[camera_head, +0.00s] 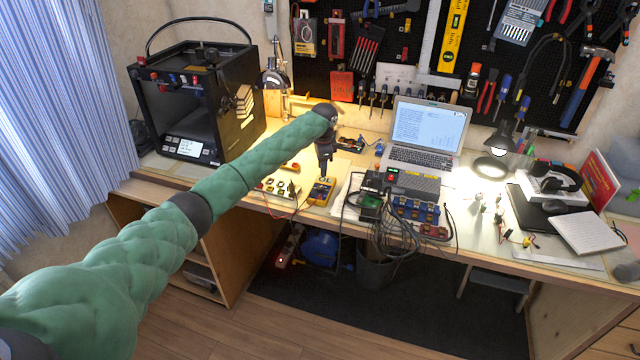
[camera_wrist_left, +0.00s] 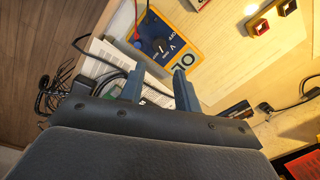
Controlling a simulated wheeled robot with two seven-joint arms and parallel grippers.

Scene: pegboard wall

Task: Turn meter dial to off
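The meter is a yellow multimeter with a blue face (camera_head: 321,192). It lies on the workbench, below my left gripper (camera_head: 324,172), which points down at it. In the left wrist view the meter (camera_wrist_left: 187,59) shows at the top centre, with its round dark dial (camera_wrist_left: 158,45) and printed letters that seem to read OFF and V near it. I cannot tell exactly where the dial points. My left gripper (camera_wrist_left: 157,80) has its two fingers apart with nothing between them, and the dial shows beyond the gap. Contact is not visible. My right gripper is out of view.
A board with small components (camera_head: 278,188) lies left of the meter. An open laptop (camera_head: 424,135) stands behind, a black 3D printer (camera_head: 198,105) at left. The bench's front edge is close.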

